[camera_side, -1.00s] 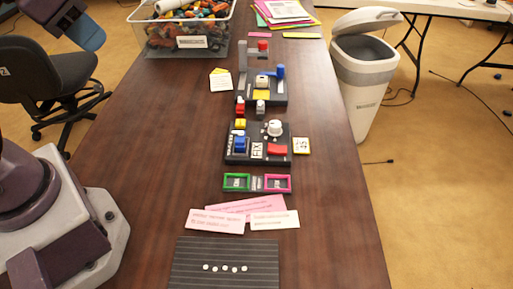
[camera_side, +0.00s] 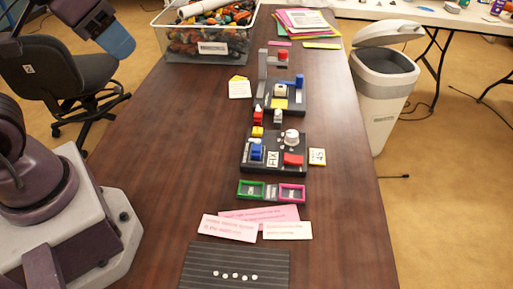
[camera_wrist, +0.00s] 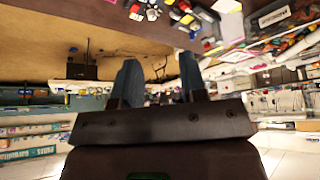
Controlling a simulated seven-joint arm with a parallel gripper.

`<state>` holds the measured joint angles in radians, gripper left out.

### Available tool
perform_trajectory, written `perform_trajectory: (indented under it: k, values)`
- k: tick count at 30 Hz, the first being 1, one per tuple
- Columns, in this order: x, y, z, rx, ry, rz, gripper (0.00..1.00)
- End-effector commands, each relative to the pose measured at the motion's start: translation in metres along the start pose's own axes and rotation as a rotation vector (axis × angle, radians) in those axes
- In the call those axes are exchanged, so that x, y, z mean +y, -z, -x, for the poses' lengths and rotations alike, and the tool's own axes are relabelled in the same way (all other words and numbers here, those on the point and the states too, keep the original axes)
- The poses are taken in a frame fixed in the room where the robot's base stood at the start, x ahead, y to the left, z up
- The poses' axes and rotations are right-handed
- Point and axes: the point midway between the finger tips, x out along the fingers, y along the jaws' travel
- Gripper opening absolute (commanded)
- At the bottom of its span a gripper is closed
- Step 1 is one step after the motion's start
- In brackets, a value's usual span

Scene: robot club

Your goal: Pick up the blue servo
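A small blue block (camera_side: 256,152), which looks like the blue servo, sits at the left of the nearer black board (camera_side: 275,170), beside a "FIX" label. Another blue piece (camera_side: 299,81) stands at the right of the farther black board (camera_side: 303,107); I cannot tell for sure which is the servo. My gripper (camera_wrist: 158,75) shows in the wrist view with its two blue-grey fingers apart and nothing between them.
A white knob (camera_side: 291,137) and a red block (camera_side: 293,159) share the nearer board. Green (camera_side: 251,190) and pink (camera_side: 291,193) frames, paper slips (camera_side: 288,231) and a striped mat (camera_side: 208,262) lie nearer. A parts bin (camera_side: 207,48) stands far back. The table's left side is clear.

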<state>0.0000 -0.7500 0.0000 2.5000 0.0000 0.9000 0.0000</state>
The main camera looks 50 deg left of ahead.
Motion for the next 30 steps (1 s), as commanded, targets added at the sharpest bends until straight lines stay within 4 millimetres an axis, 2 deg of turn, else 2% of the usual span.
perform_trajectory:
  k: [2,11,14,17,22,30]
  values:
    - [0.0,0.0,0.0,0.0,0.0,0.0,0.53]
    - [0.003,0.0,-0.001,-0.002,-0.007,-0.014,0.53]
    - [0.014,-0.003,-0.013,-0.065,-0.039,-0.063,0.53]
    - [0.027,-0.004,-0.033,-0.172,-0.081,-0.112,0.53]
    - [0.05,0.002,-0.079,-0.341,-0.101,-0.129,0.53]
    - [0.076,0.011,-0.168,-0.46,0.083,0.042,0.53]
